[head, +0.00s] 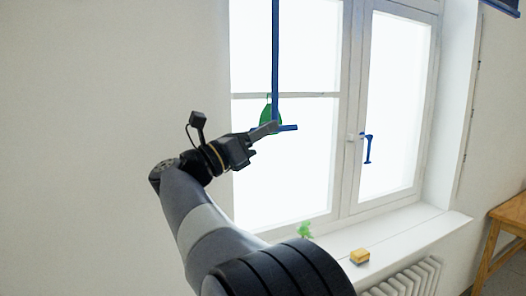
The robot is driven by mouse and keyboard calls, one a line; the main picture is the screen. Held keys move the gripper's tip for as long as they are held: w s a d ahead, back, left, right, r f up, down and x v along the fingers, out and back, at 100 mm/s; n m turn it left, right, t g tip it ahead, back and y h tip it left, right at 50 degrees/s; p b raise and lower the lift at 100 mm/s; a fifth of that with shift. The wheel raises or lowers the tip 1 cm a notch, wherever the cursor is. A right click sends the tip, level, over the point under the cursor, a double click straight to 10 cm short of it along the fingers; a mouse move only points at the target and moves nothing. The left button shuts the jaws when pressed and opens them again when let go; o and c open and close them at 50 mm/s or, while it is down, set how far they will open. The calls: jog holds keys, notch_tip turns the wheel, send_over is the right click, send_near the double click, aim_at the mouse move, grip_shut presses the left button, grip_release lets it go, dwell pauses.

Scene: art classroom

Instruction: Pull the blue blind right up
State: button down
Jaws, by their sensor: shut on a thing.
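A blue pull strap (275,60) hangs straight down from above the picture in front of the window's left pane. It ends in a short blue crossbar handle (288,128). My gripper (268,130) is shut on the left part of this handle, and the right end sticks out past the fingers. No blue blind sheet shows over the panes; the window top is out of view. A dark blue edge (505,6) shows at the top right corner, and I cannot tell what it belongs to.
A green object (267,114) is at the pane just behind the strap. The right sash has a blue window handle (367,147). A yellow block (360,256) and a small green item (305,230) are at the sill (410,232). A radiator (410,279) and wooden table (508,212) stand lower right.

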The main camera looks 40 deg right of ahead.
notch_tip(320, 180, up, 6)
jog(key=shift+f, duration=0.2)
jog(key=shift+r, duration=0.3)
jog(key=shift+a, duration=0.1)
jog(key=c, duration=1.7)
grip_release()
jog(key=shift+c, duration=0.2)
jog(key=o, duration=0.3)
jog(key=shift+f, duration=0.1)
jog(key=shift+o, duration=0.2)
